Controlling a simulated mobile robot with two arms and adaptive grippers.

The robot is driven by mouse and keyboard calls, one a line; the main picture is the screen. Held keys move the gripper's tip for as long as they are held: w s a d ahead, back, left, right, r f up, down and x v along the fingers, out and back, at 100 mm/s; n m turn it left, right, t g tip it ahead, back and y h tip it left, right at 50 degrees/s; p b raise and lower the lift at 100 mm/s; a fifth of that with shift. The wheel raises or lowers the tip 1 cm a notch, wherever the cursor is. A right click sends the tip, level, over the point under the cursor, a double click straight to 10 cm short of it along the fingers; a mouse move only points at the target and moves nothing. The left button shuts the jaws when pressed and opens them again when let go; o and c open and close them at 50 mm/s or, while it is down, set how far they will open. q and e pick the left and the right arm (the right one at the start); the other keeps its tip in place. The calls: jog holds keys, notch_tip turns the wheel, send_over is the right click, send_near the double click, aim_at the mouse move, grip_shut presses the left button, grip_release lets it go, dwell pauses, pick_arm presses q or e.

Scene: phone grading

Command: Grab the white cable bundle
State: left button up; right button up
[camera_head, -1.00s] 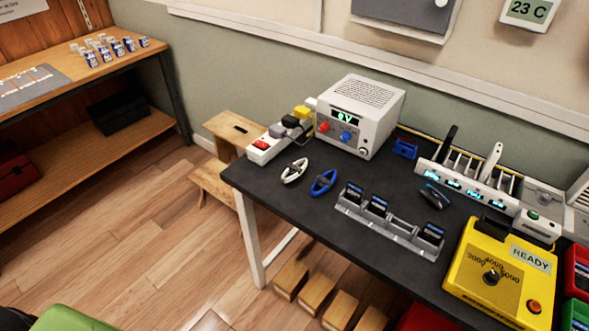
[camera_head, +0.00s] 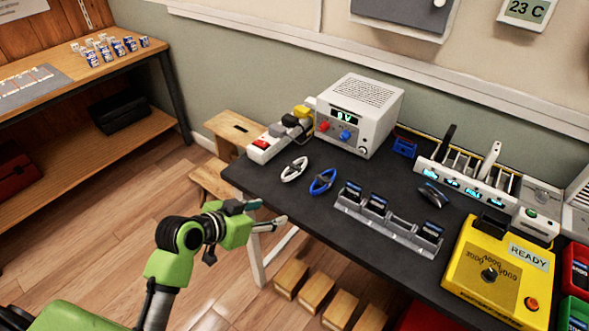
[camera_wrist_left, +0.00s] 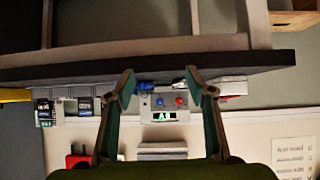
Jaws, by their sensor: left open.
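The white cable bundle (camera_head: 294,169) lies on the dark tabletop near its left end, beside a blue cable bundle (camera_head: 323,181). My left gripper (camera_head: 270,212) is open and empty, in front of the table's left front edge. It is lower in the picture than the white bundle and apart from it. In the left wrist view the open gripper (camera_wrist_left: 160,90) faces the table edge with the picture upside down; I cannot make out the white bundle clearly there. My right gripper is not in view.
A white power supply (camera_head: 360,115) and a power strip (camera_head: 281,138) stand behind the bundles. A grey battery tray (camera_head: 385,227) and a yellow tester (camera_head: 500,268) are to the right. The dark table (camera_head: 262,186) has free room around the bundles.

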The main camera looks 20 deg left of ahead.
pick_arm(q)
jog(key=w+a+r+t, duration=0.1)
jog(key=w+r, duration=0.2)
jog(key=w, duration=0.1)
jog(key=w+a+r+t, duration=0.1)
jog(key=w+r, duration=0.1)
jog(key=shift+w+a+r+t+h, duration=0.25)
jog(key=shift+a+r+t+h, duration=0.05)
jog(key=shift+r+h, duration=0.1)
send_near(298, 163)
jog(key=x, duration=0.3)
jog(key=shift+a, duration=0.15)
jog(key=shift+p+x, duration=0.55)
jog(key=shift+x, duration=2.25)
jog(key=c, duration=1.2)
